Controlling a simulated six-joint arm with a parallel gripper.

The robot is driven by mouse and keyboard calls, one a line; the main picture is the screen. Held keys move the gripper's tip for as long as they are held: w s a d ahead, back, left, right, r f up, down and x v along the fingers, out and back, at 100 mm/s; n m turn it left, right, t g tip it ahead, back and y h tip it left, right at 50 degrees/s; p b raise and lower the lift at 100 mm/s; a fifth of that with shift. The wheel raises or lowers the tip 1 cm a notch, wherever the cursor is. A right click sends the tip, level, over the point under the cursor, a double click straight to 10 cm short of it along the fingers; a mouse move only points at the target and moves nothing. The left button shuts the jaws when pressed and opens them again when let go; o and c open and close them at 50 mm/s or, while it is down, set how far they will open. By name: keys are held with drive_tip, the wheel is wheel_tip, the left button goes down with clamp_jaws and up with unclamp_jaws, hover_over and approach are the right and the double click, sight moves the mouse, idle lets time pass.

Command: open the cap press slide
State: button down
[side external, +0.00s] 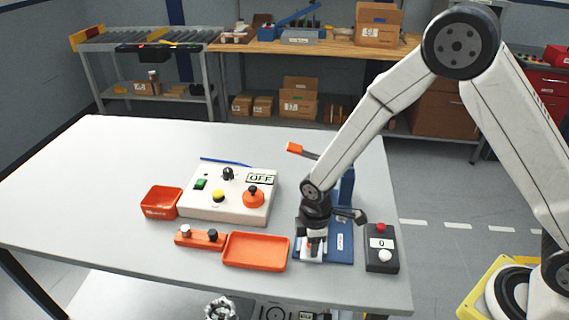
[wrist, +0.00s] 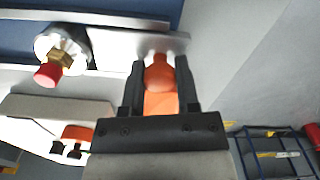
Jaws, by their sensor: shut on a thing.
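The cap press (side external: 346,230) stands near the front right of the table, with a blue body and an orange-tipped lever (side external: 295,148). My gripper (side external: 314,245) is down at its front left. In the wrist view, my gripper (wrist: 160,85) has its fingers on both sides of an orange knob (wrist: 158,74) and is shut on it. The knob sits at the edge of a pale metal slide plate (wrist: 135,45). A round metal fitting with a brass nut and red tip (wrist: 47,75) shows to the left. My wrist hides part of the press in the side view.
A black box with a red and a white button (side external: 381,258) stands just right of the press. An orange tray (side external: 256,252) lies close on the left. Farther left are a white control box reading OFF (side external: 236,210) and a red-orange bin (side external: 161,203). The table's left side is clear.

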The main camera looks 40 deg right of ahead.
drive_tip(key=shift+w, duration=0.1)
drive_tip(key=shift+c, duration=1.7)
unclamp_jaws()
drive_tip(key=shift+r, duration=0.1)
drive_tip(key=shift+r, duration=3.85)
